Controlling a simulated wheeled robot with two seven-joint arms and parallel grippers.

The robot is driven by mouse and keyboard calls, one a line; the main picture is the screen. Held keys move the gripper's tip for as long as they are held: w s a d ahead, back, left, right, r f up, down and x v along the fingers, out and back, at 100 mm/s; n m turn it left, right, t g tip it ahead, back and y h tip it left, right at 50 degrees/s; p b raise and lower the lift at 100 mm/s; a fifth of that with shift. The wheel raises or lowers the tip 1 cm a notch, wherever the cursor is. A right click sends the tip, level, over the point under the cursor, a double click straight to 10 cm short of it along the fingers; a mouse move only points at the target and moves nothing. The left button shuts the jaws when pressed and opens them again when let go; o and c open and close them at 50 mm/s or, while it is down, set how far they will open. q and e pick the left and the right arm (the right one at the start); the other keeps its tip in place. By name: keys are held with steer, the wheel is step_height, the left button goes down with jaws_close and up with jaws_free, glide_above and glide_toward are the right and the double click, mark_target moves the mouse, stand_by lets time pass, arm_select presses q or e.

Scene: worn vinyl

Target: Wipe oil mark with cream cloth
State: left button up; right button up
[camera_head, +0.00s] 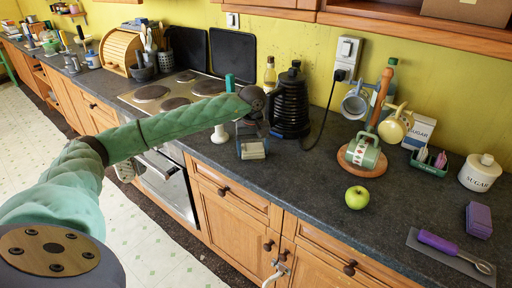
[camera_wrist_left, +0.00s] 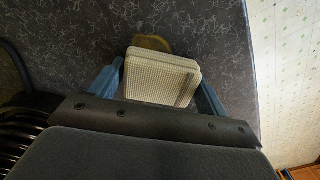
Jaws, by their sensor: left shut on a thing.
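My left gripper (camera_head: 252,152) reaches over the dark worktop, in front of the black kettle. It is shut on the cream cloth (camera_wrist_left: 160,78), a folded, waffle-textured pad between the blue fingers in the left wrist view. In the head view the cloth (camera_head: 253,150) shows only in part between the fingers. A brown, oily-looking patch (camera_wrist_left: 152,43) lies on the worktop just beyond the cloth's far edge, partly covered by it. I cannot tell whether the cloth presses on the surface. The patch is not clear in the head view. My right gripper is not in view.
The black kettle (camera_head: 291,103) stands close behind the gripper, its cord running to the wall socket. A white cylinder (camera_head: 219,134) stands to the left. A mug tree (camera_head: 375,120), a green apple (camera_head: 357,197) and a purple-handled utensil (camera_head: 440,244) lie right. Worktop between gripper and apple is clear.

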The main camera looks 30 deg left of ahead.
mark_target(243, 163)
arm_select(q)
steer(key=shift+s, duration=0.15)
stand_by(0.5)
steer(key=shift+s+a+f, duration=0.1)
steer(key=shift+s, duration=0.4)
steer(key=shift+s+a+b, duration=0.1)
steer(key=shift+s+b, duration=0.7)
steer(key=shift+s, duration=1.45)
steer(key=shift+w, duration=0.15)
steer(key=shift+w+d+b, duration=0.2)
steer(key=shift+w+b, duration=0.45)
steer(key=shift+w, duration=2.05)
steer(key=shift+w+d+b, duration=0.2)
steer(key=shift+w+b, duration=0.4)
steer(key=shift+w, duration=2.2)
